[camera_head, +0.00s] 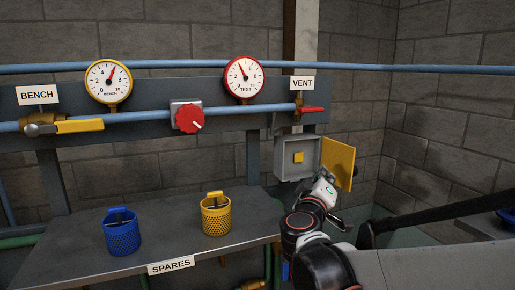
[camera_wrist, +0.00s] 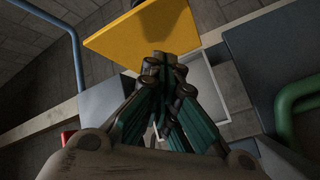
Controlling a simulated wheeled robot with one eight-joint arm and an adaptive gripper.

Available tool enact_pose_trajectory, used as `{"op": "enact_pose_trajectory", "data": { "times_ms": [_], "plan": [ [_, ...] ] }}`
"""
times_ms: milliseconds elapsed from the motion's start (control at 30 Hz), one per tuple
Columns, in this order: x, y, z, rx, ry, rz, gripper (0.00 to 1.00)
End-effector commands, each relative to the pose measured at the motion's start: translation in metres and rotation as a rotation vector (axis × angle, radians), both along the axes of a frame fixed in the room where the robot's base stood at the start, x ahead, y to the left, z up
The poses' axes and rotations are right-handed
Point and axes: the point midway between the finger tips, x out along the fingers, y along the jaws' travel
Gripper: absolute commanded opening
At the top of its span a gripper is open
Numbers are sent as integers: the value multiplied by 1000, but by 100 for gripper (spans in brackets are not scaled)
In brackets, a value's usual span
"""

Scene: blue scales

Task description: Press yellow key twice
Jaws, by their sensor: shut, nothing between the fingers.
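The yellow key (camera_head: 298,157) is a small square on the back of an open grey wall box (camera_head: 283,174). The box's yellow door (camera_head: 340,163) is swung open to the right; it also shows in the wrist view (camera_wrist: 140,35). My gripper (camera_head: 326,177) is in front of the box's lower right, near the door. In the wrist view my gripper (camera_wrist: 167,62) is shut and empty, its fingers between the door and the pale box (camera_wrist: 212,103). The fingers hide part of the box there, and I cannot make out the key in that view.
A red vent handle (camera_head: 312,110) is on the blue pipe above the box. A red knob (camera_head: 189,118) and a yellow lever (camera_head: 80,126) are farther left. A blue basket (camera_head: 123,237) and a yellow basket (camera_head: 216,219) stand on the grey bench (camera_head: 180,243).

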Motion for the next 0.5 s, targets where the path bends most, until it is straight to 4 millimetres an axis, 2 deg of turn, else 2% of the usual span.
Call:
{"op": "enact_pose_trajectory", "data": {
  "times_ms": [267, 500],
  "plan": [
    [7, 2, 0, 0, 1, -1, 0],
    [34, 11, -1, 0, 1, -1, 0]
  ]
}}
